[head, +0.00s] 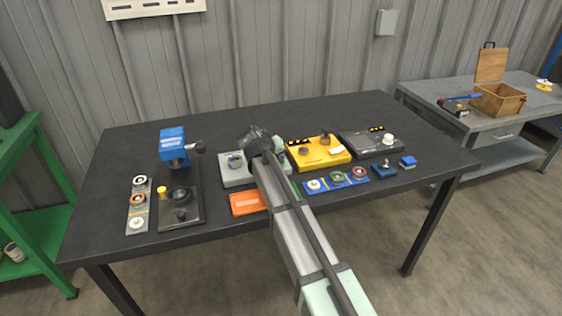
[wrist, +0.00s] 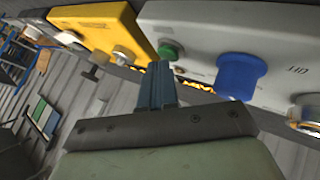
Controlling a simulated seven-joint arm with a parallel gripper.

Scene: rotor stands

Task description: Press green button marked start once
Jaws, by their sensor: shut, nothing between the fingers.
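A round green button (wrist: 168,50) sits on the face of a light grey unit (wrist: 215,35) in the wrist view. Any "start" marking is too small to read. My gripper (wrist: 157,70) is shut and empty, with its blue-grey fingertips just beside the green button in the picture. I cannot tell whether they touch it. A large blue knob (wrist: 241,75) and a silver knob (wrist: 308,112) are on the same unit. In the head view the grey unit (head: 231,182) is partly covered by my arm, and the green button and fingertips are hidden.
A yellow unit (head: 327,160) with knobs stands close to the right; it also shows in the wrist view (wrist: 95,20). A dark grey unit (head: 360,145), a blue strip (head: 325,188), an orange box (head: 246,203) and a blue-topped stand (head: 173,143) share the black table (head: 250,118).

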